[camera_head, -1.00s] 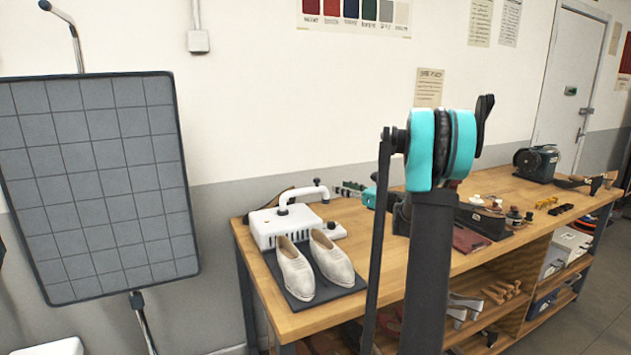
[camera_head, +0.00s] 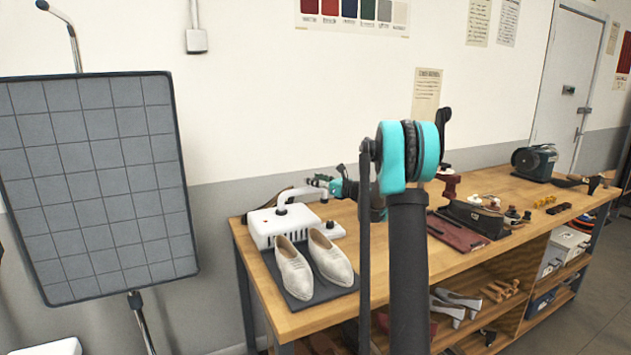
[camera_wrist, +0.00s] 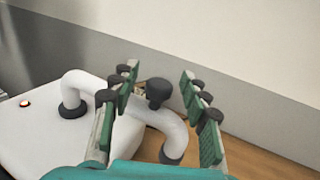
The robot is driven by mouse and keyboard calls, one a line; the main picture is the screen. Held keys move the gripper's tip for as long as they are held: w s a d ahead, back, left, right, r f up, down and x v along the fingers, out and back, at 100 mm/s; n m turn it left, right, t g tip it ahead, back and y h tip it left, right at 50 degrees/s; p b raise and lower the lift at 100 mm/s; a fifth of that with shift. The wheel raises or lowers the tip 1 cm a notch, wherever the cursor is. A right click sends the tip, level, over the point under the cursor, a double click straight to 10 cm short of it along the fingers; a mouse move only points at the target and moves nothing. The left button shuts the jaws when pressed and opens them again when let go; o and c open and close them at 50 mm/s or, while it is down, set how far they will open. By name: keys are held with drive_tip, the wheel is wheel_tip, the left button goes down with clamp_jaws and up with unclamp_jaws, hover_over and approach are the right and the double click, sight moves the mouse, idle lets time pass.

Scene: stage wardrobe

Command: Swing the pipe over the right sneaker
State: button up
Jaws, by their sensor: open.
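A white curved pipe (camera_head: 298,194) rises from a dark collar on a white box-shaped machine (camera_head: 264,229) and bends over to the right. In the wrist view the pipe (camera_wrist: 92,80) carries a dark knob (camera_wrist: 158,92) and its end turns down into a dark ring. My gripper (camera_wrist: 160,78) is open, a green-padded finger on either side of the knob; I cannot tell whether they touch it. In the head view my gripper (camera_head: 320,182) is at the pipe's right end. The right sneaker (camera_head: 330,259) and left sneaker (camera_head: 293,268), both off-white, stand in front of the machine.
The sneakers stand on a dark mat (camera_head: 306,302) on the wooden bench (camera_head: 398,284). A dark red clamp (camera_head: 450,187) and dark case (camera_head: 472,218) lie farther right. A gridded grey panel (camera_head: 95,190) stands left. The wall is close behind the machine.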

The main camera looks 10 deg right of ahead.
drive_tip(key=shift+c, duration=0.4)
clamp_jaws()
drive_tip(key=shift+s, duration=0.15)
drive_tip(key=s+a+m+t+h, duration=0.1)
drive_tip(key=s+a+m+h, duration=0.1)
drive_tip(key=s+m+h, duration=0.5)
drive_tip(key=s+a+m+h, duration=0.3)
drive_tip(key=s+m+h, duration=0.4)
drive_tip(key=h, duration=0.6)
drive_tip(key=shift+s+t+h, duration=0.3)
drive_tip(key=shift+s+t, duration=0.1)
drive_tip(key=shift+s, duration=0.5)
